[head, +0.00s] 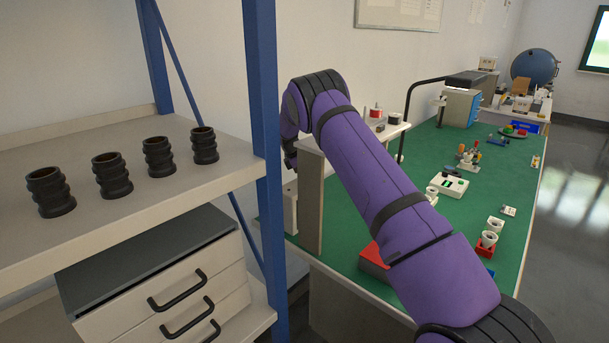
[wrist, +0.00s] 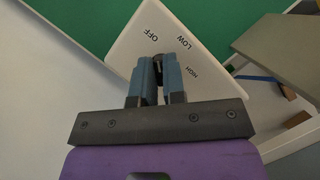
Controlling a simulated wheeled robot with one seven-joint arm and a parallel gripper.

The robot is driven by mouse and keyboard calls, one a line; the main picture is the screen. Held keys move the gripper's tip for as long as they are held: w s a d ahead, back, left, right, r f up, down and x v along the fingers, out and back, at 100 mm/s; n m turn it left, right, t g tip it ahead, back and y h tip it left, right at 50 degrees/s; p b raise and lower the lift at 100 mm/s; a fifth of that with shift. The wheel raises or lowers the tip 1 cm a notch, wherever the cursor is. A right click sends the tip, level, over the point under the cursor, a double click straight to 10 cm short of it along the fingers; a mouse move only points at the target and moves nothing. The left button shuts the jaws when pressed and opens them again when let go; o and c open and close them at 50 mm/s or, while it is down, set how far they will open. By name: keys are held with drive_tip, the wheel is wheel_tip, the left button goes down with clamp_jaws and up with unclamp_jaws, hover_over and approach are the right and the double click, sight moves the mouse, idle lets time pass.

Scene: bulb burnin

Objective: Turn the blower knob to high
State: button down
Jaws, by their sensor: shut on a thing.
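The blower panel (wrist: 138,30) is a white plate lettered OFF, LOW and HIGH in the wrist view, tilted in the picture. The dark blower knob (wrist: 158,66) shows only in part between my fingertips. My gripper (wrist: 159,70) is shut on the knob, with its two blue-grey fingers on either side of it. The fingers hide most of the knob, and I cannot tell which label it points to. In the head view my purple arm reaches to the back of the bench, and the gripper and knob are hidden there.
A blue-posted shelf (head: 130,202) with several black ribbed sleeves stands at the left. The green bench (head: 455,215) carries a red box (head: 373,256), a white box (head: 448,184) and small parts. An upright board (head: 311,200) stands beside my arm.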

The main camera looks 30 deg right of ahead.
drive_tip(key=m, duration=0.2)
drive_tip(key=m+g+y, duration=0.1)
drive_tip(key=m, duration=0.1)
drive_tip(key=shift+d+f+g, duration=0.1)
drive_tip(key=shift+f+g, duration=0.1)
drive_tip(key=shift+g, duration=0.1)
drive_tip(key=shift+s+m+g+y, duration=0.1)
drive_tip(key=shift+m+g+y, duration=0.45)
drive_tip(key=shift+m, duration=1.65)
drive_tip(key=c, duration=1.2)
unclamp_jaws()
drive_tip(key=shift+r, duration=0.15)
drive_tip(key=v, duration=1)
drive_tip(key=shift+r, duration=0.25)
